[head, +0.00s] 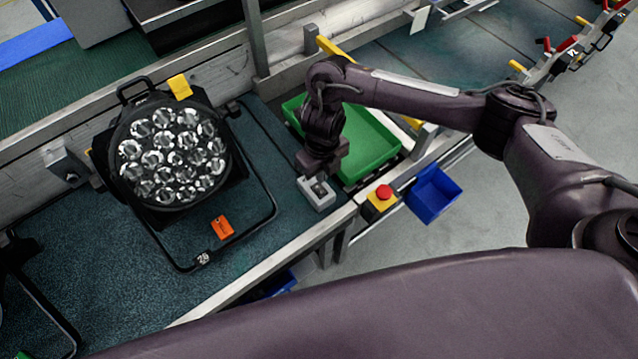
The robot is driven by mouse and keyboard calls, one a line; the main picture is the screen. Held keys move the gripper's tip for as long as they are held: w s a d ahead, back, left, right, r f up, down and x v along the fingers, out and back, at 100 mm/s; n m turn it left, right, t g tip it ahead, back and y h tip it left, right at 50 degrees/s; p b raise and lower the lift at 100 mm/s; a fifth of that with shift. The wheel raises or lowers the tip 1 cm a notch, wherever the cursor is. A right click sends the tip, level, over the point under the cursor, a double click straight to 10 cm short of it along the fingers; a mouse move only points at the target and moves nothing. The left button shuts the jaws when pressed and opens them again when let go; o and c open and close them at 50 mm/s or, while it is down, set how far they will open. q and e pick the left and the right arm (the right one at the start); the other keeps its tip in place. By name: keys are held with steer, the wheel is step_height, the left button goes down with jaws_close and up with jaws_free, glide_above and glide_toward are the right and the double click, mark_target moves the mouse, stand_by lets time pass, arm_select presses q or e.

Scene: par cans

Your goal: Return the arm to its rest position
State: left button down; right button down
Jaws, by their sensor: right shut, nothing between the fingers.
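My right arm comes in from the right and bends down at the wrist. My right gripper (320,176) points down, shut and empty, just over a small grey box (318,197) at the bench's right end. I cannot tell whether they touch. A black par can (172,155) with several clear round lenses lies face up on the dark bench mat, left of the gripper. Its yoke (268,225) reaches toward the bench front. My left gripper is not in view.
A green bin (372,145) sits just right of the gripper, under my forearm. A red stop button (384,191) on a yellow base and a blue bin (432,194) are at the bench end. An orange tag (222,227) lies inside the yoke. Grey floor (480,220) is open at right.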

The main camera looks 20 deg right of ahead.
steer(key=shift+r, duration=0.5)
